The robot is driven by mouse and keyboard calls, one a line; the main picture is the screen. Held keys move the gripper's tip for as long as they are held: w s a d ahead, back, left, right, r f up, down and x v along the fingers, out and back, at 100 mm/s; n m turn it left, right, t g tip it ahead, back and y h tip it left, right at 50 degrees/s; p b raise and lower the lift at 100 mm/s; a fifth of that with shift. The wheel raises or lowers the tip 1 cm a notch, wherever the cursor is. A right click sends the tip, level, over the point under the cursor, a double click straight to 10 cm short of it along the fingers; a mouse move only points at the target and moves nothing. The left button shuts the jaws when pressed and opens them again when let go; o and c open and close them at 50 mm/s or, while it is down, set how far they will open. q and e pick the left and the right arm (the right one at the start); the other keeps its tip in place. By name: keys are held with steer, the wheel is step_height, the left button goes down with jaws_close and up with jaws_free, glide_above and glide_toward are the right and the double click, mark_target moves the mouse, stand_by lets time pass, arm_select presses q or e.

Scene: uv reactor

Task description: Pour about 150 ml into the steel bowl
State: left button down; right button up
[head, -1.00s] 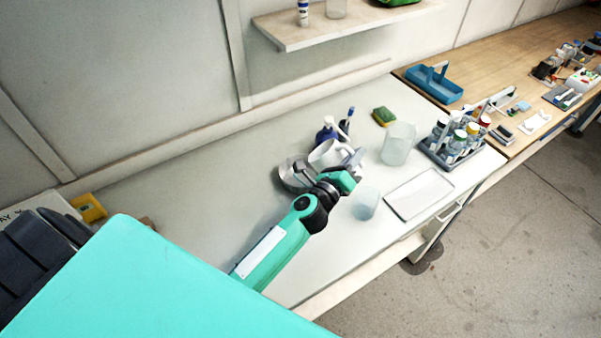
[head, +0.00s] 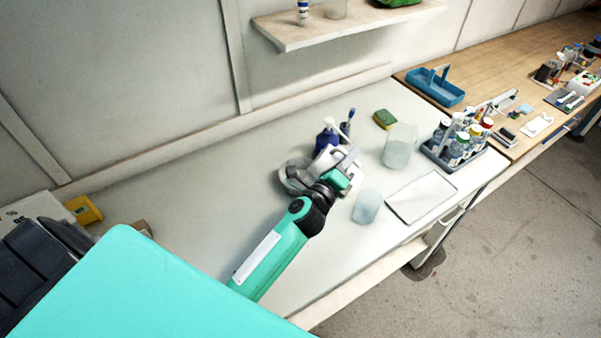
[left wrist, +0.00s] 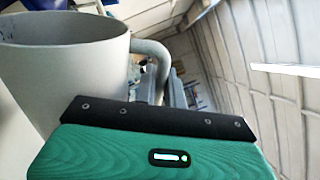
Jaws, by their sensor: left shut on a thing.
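The steel bowl (head: 291,178) stands on the white counter, partly hidden behind my left gripper and a white jug (head: 324,161). My left gripper (head: 346,163) is shut on the jug at its handle side. The jug is tilted above the bowl, its body overlapping the bowl in the head view. In the left wrist view the jug (left wrist: 60,75) fills the left side, and its handle (left wrist: 152,52) runs down to the fingers. The jug's contents and any stream are not visible. The bowl's inside is mostly hidden. My right gripper is not in view.
A blue pump bottle (head: 327,136) and a brush stand just behind the jug. A small clear beaker (head: 367,206), a larger one (head: 399,146), a white tray (head: 421,197), a sponge (head: 385,119) and a bottle rack (head: 455,150) are to the right.

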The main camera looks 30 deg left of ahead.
mark_target(332, 150)
arm_select(q)
steer(key=shift+a+n+y+b, duration=0.3)
steer(key=shift+a+n+b, duration=0.2)
steer(key=shift+a+n, duration=0.65)
stand_by(0.7)
steer(key=shift+w+a+r+n+p, duration=0.1)
steer(key=shift+a+r+n+p, duration=0.25)
steer(key=shift+a+n, duration=0.3)
steer(key=shift+a+r+n+p, duration=0.3)
steer(key=shift+a+n, duration=0.2)
steer(key=shift+a, duration=0.15)
stand_by(0.9)
steer(key=shift+d+f+m+b, duration=0.7)
steer(key=shift+d+f+b, duration=0.25)
steer(key=shift+d, duration=0.25)
steer(key=d+m+p, duration=0.1)
steer(key=m, duration=0.1)
steer(key=d+m+h+p, duration=0.1)
steer(key=d, duration=0.1)
steer(key=shift+r+m, duration=0.4)
steer(key=shift+f, duration=0.1)
steer(key=shift+d+r+m+p, duration=0.25)
steer(key=shift+d+m+p, duration=0.1)
steer(key=shift+m+p, duration=0.45)
steer(key=shift+d+f, duration=0.1)
steer(key=shift+d, duration=0.05)
